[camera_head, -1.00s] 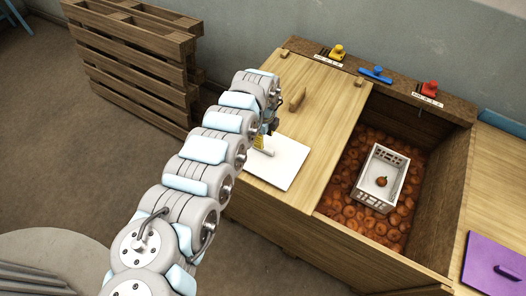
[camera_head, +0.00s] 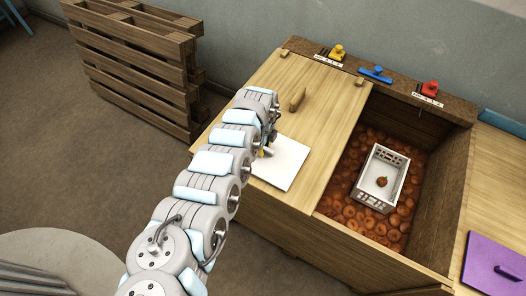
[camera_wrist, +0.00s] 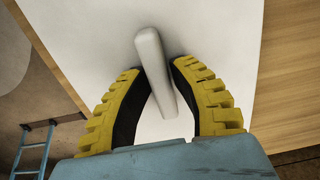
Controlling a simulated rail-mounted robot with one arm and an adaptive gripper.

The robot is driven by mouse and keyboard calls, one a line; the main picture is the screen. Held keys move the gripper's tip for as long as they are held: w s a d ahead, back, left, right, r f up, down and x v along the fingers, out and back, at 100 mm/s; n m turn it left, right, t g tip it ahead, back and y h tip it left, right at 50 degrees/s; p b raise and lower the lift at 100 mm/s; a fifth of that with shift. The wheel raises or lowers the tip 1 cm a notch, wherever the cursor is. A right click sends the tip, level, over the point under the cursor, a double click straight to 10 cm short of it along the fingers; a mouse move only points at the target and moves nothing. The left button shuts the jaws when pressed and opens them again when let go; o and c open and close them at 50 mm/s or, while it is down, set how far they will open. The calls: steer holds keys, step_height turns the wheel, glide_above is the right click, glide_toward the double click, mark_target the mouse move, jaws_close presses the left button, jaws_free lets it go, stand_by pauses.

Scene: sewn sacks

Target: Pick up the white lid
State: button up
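The white lid (camera_head: 284,167) is a flat square panel lying on the closed wooden top of the bin, near its front left part. In the wrist view the lid (camera_wrist: 85,30) fills much of the picture, with its pale bar handle (camera_wrist: 153,65) rising from it. My gripper (camera_head: 266,151) is low over the lid's upper left part. In the wrist view the yellow, dark-lined fingers of my gripper (camera_wrist: 156,68) stand on both sides of the handle. They are apart and very close to it; I cannot tell whether they touch it. My gripper hides the handle in the head view.
Right of the lid is an open bin compartment with tomato-like produce (camera_head: 356,216) and a white crate (camera_head: 367,190). A small wooden handle (camera_head: 297,100) stands behind the lid. A purple lid (camera_head: 492,262) lies at right. Pallets (camera_head: 135,60) stand at left.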

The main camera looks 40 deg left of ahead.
jaws_close()
steer(key=shift+s+a+r, duration=0.1)
steer(key=shift+r, duration=0.4)
step_height(320, 180, up, 3)
steer(key=shift+p, duration=0.3)
steer(key=s+d+r, duration=0.1)
steer(key=s+r, duration=0.1)
steer(key=shift+d+r+p, duration=0.35)
steer(key=shift+p, duration=0.05)
steer(key=s+d+r+p, duration=0.6)
steer(key=s+d+p, duration=0.1)
steer(key=p, duration=0.8)
steer(key=shift+s+r+p, duration=0.25)
steer(key=shift+s+p, duration=0.1)
steer(key=shift+s, duration=0.55)
